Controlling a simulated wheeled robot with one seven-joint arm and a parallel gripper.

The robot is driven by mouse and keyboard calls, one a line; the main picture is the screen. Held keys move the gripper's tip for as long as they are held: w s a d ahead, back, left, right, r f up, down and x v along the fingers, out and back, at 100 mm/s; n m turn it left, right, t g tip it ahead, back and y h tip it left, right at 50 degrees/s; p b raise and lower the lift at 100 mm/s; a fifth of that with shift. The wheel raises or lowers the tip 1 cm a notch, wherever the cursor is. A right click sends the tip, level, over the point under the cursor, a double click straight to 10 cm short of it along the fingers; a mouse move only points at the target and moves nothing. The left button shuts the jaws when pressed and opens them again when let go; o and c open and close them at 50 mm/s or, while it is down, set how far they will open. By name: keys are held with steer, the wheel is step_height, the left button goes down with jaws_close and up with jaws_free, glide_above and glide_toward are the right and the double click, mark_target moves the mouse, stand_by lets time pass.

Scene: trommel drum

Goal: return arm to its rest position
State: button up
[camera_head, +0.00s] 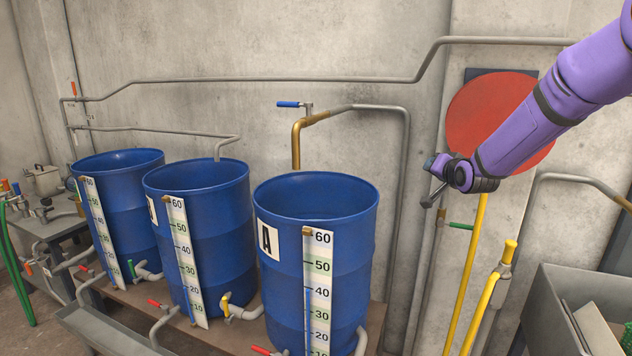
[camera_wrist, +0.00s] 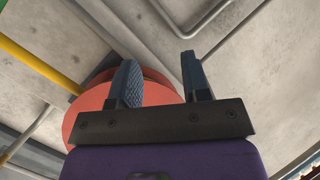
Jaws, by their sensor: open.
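My purple arm reaches in from the upper right in the head view. My gripper (camera_head: 432,180) is at its end, in front of the wall, to the right of and above the nearest blue drum. In the wrist view my gripper (camera_wrist: 165,85) shows two dark fingers standing apart with nothing between them. The gripper is open and empty. A red disc (camera_head: 478,105) on the wall lies behind my arm, partly hidden by it. The red disc also shows in the wrist view (camera_wrist: 92,120), behind the fingers.
Three blue drums, near (camera_head: 340,270), middle (camera_head: 215,250) and far (camera_head: 130,220), stand on a bench with valves. Yellow pipes (camera_head: 468,270) run below my gripper. A grey bin (camera_head: 550,310) is at the lower right. A blue-handled tap (camera_head: 293,104) hangs over the near drum.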

steer(key=s+a+r+n+g, duration=0.25)
steer(key=s+r, duration=0.35)
steer(key=s, duration=0.4)
steer(key=s+n+g+h, duration=0.1)
steer(key=s+n+g, duration=0.2)
steer(key=s, duration=3.6)
steer(key=g, duration=0.4)
steer(key=shift+s+r, duration=0.2)
steer(key=shift+r, duration=0.1)
